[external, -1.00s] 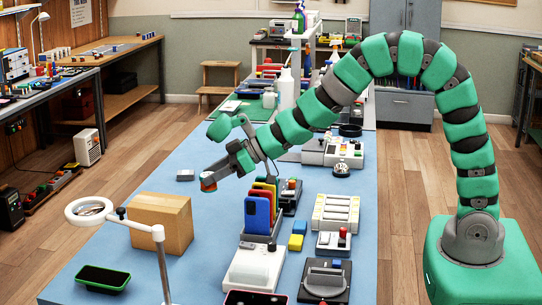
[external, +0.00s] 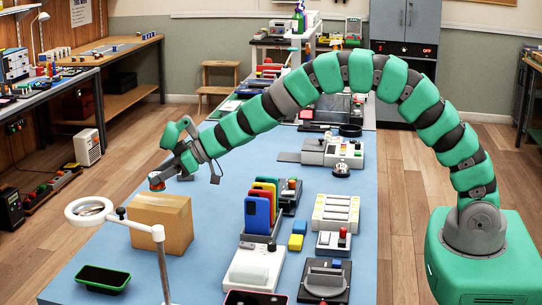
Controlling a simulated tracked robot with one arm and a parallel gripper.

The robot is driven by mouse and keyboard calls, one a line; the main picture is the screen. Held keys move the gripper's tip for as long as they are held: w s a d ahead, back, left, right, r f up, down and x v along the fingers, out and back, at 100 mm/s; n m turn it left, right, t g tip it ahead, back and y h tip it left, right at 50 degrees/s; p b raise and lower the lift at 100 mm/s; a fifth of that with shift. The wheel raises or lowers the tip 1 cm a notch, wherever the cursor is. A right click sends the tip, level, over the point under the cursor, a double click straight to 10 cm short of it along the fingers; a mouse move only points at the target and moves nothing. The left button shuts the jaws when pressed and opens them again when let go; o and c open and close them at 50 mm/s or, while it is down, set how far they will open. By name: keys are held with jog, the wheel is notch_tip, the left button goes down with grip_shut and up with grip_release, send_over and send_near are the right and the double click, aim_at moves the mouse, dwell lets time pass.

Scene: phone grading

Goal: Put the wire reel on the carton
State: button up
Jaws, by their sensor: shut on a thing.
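The carton (external: 160,222) is a closed brown box on the blue table, left of the phone rack. My green gripper (external: 163,176) is just above the far left part of the carton's top.
A ring magnifier lamp (external: 90,210) on a pole (external: 162,265) stands in front of the carton. A phone (external: 103,278) lies at the front left. A rack of coloured phones (external: 258,215) stands to the right. Blue table (external: 210,262) is bare between.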

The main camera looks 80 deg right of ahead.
aim_at(162, 185)
jog(key=shift+w+f, duration=0.2)
notch_tip(162, 185, down, 4)
jog(key=shift+r+b, duration=0.25)
jog(key=shift+b, duration=0.95)
jog(key=shift+r, duration=0.1)
jog(key=o, duration=1)
jog(key=shift+c, duration=0.2)
jog(key=shift+r, duration=0.1)
jog(key=v, duration=1.2)
jog(key=shift+p, duration=0.45)
